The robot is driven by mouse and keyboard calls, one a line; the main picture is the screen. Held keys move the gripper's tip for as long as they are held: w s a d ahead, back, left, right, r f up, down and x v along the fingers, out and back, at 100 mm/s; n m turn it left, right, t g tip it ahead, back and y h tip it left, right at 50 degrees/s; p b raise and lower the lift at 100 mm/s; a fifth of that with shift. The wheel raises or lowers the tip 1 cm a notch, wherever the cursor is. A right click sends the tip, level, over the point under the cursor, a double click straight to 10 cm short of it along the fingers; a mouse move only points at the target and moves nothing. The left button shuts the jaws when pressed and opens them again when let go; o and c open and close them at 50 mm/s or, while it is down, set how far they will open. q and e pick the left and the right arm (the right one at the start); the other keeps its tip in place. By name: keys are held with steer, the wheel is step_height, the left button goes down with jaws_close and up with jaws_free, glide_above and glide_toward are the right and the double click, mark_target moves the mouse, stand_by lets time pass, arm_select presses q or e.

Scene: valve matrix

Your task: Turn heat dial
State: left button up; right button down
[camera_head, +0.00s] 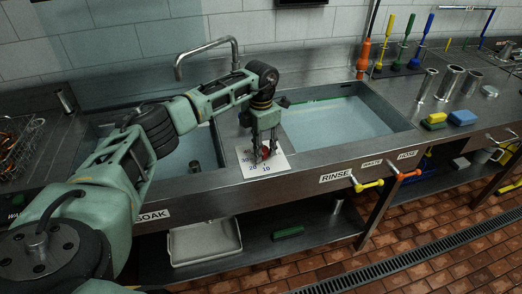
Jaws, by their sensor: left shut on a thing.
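The heat dial's white plate (276,170) with blue numbers lies on the steel ledge between the two sinks. The dial's red knob (266,151) shows in part between my fingers. My left gripper (264,156) points down over the plate and is shut on the knob. The fingers hide much of the knob, so its exact setting cannot be read. My right gripper is not in view.
A water-filled rinse sink (335,122) is to the right and the soak sink (178,158) to the left. A faucet (207,47) stands behind my arm. Yellow (367,185) and orange (404,174) valve handles stick out in front. Sponges (462,117) lie right.

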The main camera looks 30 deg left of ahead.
arm_select(q)
steer(key=shift+w+a+r+m+b, duration=0.1)
steer(key=shift+a+m+b, duration=0.1)
steer(key=shift+m, duration=0.3)
steer(key=shift+w+a+r+m+b, duration=0.1)
steer(key=shift+m+b, duration=0.1)
steer(key=shift+m, duration=0.3)
steer(key=o, duration=1)
steer(key=shift+o, duration=0.4)
steer(key=shift+f, duration=0.1)
steer(key=shift+d, duration=0.1)
steer(key=shift+r, duration=0.25)
step_height(320, 180, up, 12)
steer(key=shift+f, duration=0.25)
